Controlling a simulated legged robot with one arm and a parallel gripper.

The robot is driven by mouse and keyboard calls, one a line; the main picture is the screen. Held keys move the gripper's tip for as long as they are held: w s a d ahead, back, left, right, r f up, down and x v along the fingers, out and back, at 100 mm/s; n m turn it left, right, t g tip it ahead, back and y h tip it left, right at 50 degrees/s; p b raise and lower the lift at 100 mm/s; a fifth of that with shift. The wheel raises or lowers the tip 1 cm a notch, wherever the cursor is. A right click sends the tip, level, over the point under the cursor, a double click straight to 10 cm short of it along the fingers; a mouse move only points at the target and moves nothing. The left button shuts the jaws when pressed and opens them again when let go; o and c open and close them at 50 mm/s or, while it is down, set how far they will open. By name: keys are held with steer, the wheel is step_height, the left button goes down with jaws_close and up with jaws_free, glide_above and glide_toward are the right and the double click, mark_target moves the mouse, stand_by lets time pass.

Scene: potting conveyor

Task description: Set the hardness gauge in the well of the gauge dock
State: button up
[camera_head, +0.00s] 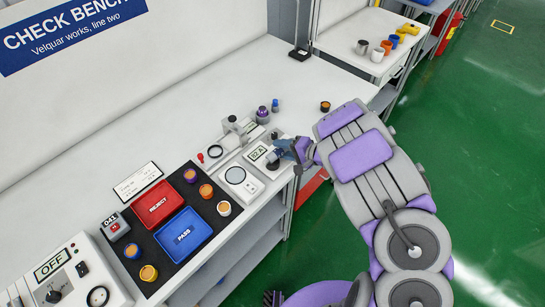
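A small white unit with a display reading about "82 A" (258,152) sits near the bench's front edge; it looks like part of the gauge dock. A small dark grey-blue body, probably the hardness gauge (273,159), shows at the right side of that display. My gripper (286,148) reaches in from the right, low over the bench edge, right beside this body. The fingers, the contact and the well are too small or covered to make out. I cannot tell whether the gripper holds the gauge or whether the gauge is seated.
Left of the display are a white plate with a round disc (235,175) and a grey stand (234,129). A black mat (151,235) carries red REJECT (158,204) and blue PASS (183,235) trays and several small cups. A purple bottle (262,115) stands behind.

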jaws_close()
